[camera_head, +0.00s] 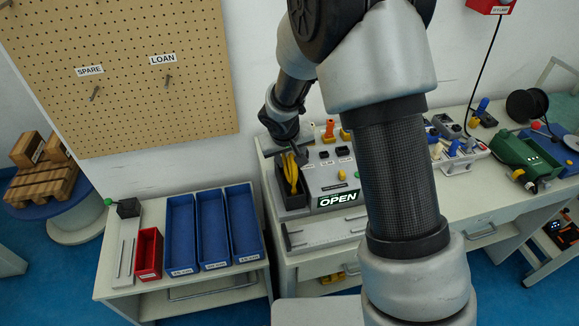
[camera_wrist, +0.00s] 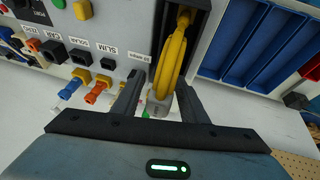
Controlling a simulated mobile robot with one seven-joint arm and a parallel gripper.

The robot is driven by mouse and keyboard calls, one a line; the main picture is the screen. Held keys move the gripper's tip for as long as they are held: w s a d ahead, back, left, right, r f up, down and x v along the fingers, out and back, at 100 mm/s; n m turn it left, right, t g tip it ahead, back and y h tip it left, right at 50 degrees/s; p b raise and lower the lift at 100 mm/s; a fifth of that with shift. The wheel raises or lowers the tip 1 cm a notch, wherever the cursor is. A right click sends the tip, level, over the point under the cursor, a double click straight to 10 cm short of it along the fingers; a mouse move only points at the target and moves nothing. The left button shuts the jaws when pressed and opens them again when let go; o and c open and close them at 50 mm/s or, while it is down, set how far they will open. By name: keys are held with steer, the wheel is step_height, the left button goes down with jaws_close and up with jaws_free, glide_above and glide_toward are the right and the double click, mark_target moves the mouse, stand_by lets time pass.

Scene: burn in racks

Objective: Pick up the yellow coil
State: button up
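The yellow coil (camera_head: 291,174) stands upright in a dark bay at the left end of a grey test unit on the bench. In the wrist view the coil (camera_wrist: 172,58) is a looped yellow cable that fills the space ahead of my fingers. My gripper (camera_wrist: 160,84) is open, with one finger on each side of the coil's lower end. A gap shows between the left finger and the coil; contact on the right is unclear. In the head view my gripper (camera_head: 291,152) is just above the coil, small and partly dark.
The test unit's display (camera_head: 338,199) reads OPEN. Coloured plugs and sockets (camera_wrist: 97,90) sit close to the left finger. Blue bins (camera_head: 213,228) and a red bin (camera_head: 148,254) stand on a lower table at left. A green device (camera_head: 525,155) is on the bench at right.

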jaws_close()
